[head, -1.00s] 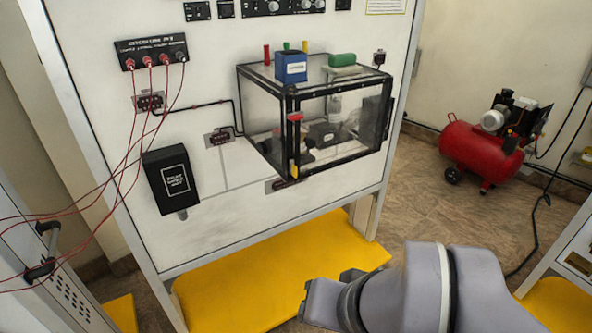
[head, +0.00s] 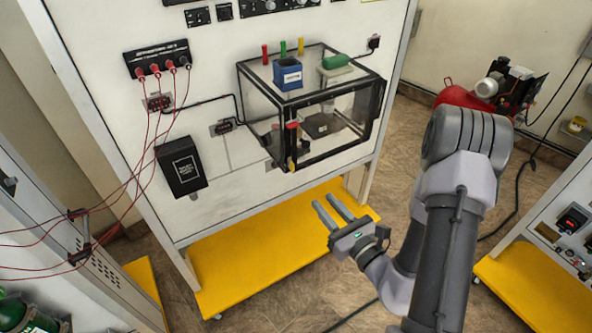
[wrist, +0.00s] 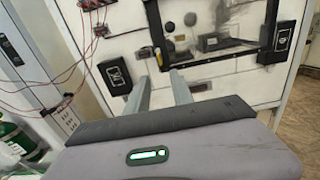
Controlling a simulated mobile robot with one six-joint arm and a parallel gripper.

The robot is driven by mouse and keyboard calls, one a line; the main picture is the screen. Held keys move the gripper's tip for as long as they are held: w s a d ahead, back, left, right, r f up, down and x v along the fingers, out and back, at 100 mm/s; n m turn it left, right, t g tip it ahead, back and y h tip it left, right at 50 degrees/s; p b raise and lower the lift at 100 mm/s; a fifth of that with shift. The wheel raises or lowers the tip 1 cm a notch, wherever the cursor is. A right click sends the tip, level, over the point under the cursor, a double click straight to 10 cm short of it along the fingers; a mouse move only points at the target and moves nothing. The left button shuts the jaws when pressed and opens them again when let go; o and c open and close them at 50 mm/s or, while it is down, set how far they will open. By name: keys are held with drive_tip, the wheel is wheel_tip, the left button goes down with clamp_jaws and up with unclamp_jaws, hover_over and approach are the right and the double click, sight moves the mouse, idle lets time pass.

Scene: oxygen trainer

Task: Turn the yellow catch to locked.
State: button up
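The yellow catch (head: 291,165) is small and sits low on the front left post of the clear, black-framed box (head: 338,150) on the white panel. A red piece (head: 292,125) is above it on the same post. In the wrist view the catch (wrist: 170,46) shows beyond my fingertips; its exact setting is too small to tell. My gripper (head: 324,200) is open and empty, below and to the right of the catch in the head view and apart from it. In the wrist view the two fingers of my gripper (wrist: 157,76) point at the panel with a gap between them.
A blue container (head: 288,74) and a green item (head: 337,61) are on the box top. A black box (head: 181,166) hangs on the panel left. Red cables (head: 120,190) hang further left. A yellow base shelf (head: 260,250) lies below. A red compressor (head: 455,97) stands behind.

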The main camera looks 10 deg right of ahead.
sight(293, 168)
drive_tip(key=b+x, duration=0.1)
drive_tip(key=x, duration=1.1)
drive_tip(key=shift+w+a+f, duration=0.1)
drive_tip(key=shift+w+a, duration=0.1)
drive_tip(key=shift+w, duration=0.15)
drive_tip(key=shift+w+a, duration=0.2)
drive_tip(key=shift+w, duration=0.5)
clamp_jaws()
